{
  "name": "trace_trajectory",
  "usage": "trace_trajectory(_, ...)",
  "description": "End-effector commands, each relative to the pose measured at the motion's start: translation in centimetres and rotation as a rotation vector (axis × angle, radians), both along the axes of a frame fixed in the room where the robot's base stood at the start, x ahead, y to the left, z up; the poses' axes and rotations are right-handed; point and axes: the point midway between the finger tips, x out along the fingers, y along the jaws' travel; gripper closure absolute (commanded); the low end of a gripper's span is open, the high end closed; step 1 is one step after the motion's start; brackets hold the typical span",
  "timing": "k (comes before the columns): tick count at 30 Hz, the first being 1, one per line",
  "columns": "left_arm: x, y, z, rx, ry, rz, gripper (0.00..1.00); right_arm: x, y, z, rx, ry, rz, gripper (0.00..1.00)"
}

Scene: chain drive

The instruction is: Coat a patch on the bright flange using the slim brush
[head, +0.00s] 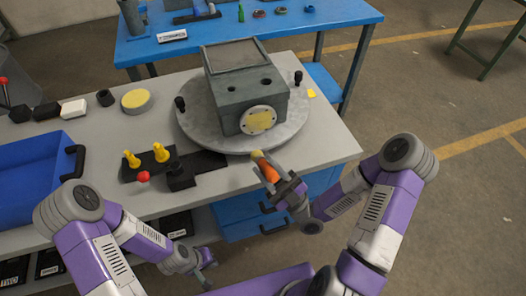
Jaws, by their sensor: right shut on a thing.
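The bright flange (246,129) is a pale round disc on the front face of the grey housing (221,96); its middle looks yellow. My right gripper (268,174) is shut on the slim brush (271,173), which has an orange handle. The brush's pale yellow tip points up and left, in front of and below the flange, near the turntable's front rim; the tip looks apart from the flange. My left gripper (207,268) is low in front of the bench, away from the flange; its jaws are too small to read.
The housing stands on a round grey turntable (195,125) with black knobs. Left of it are a black holder with yellow pieces (160,153), a red ball (143,176) and a blue bin (30,190). A blue table (300,20) stands behind. The bench's right front corner is clear.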

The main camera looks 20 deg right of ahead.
Motion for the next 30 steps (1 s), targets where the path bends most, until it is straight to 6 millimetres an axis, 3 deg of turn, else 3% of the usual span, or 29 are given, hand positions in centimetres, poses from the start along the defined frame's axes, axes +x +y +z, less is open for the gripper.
trace_trajectory(8, 0.0, 0.0, 0.1, 0.000, 0.000, 0.000, 1.00, 1.5, 0.1, 0.0, -0.001, -0.003, 0.000, 0.99)
trace_trajectory(21, 0.0, 0.0, -0.4, 0.000, 0.000, 0.000, 1.00, 6.4, 0.3, 0.0, 0.000, -0.003, 0.001, 0.99)
trace_trajectory(30, 0.0, 0.0, -0.6, 0.000, 0.000, 0.000, 1.00, 7.9, 0.3, 0.0, 0.001, -0.002, 0.001, 0.99)
